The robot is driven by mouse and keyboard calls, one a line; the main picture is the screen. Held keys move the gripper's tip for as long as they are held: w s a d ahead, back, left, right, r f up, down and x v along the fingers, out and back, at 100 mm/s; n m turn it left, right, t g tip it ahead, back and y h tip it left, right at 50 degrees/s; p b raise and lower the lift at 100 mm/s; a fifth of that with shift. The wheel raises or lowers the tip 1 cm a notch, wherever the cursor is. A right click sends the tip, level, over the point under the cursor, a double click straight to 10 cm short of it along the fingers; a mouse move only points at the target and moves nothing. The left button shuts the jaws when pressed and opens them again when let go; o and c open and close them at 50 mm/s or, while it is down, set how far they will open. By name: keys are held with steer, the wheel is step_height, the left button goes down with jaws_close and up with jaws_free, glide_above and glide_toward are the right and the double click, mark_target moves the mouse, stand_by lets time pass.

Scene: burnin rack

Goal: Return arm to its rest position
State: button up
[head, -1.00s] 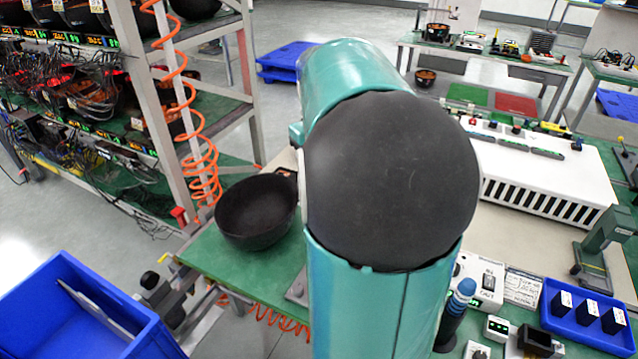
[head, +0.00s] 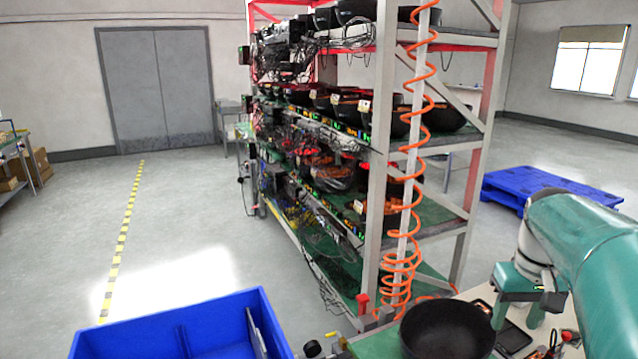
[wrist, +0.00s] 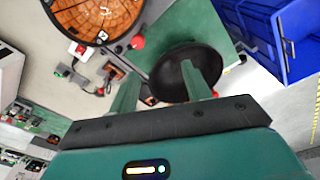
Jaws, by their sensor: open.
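My arm (head: 590,240) enters the head view at the right edge, bent over the workbench. My gripper (wrist: 160,72) shows in the wrist view with its two green fingers spread and nothing between them that it grips. A black pan (head: 447,330) sits on the bench corner at the bottom of the head view. In the wrist view the pan (wrist: 172,72) lies beyond the fingers, and the right finger covers part of it. I cannot tell how far apart they are.
A blue bin (head: 180,330) stands left of the bench; the wrist view shows it top right (wrist: 288,30). A tall rack (head: 375,200) with cables and an orange coiled hose (head: 412,180) stands behind the bench. A round orange-faced item (wrist: 95,15) lies top left.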

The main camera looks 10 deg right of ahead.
steer(key=s+a+f+n+t, duration=0.1)
steer(key=s+a, duration=0.3)
steer(key=a, duration=0.8)
steer(key=s+a+f+n+t, duration=0.1)
steer(key=s+a+t, duration=0.3)
steer(key=a, duration=0.9)
steer(key=shift+f+n, duration=0.3)
steer(key=shift+f, duration=0.2)
steer(key=shift+a, duration=0.1)
steer(key=shift+c, duration=1.3)
steer(key=shift+d, duration=0.2)
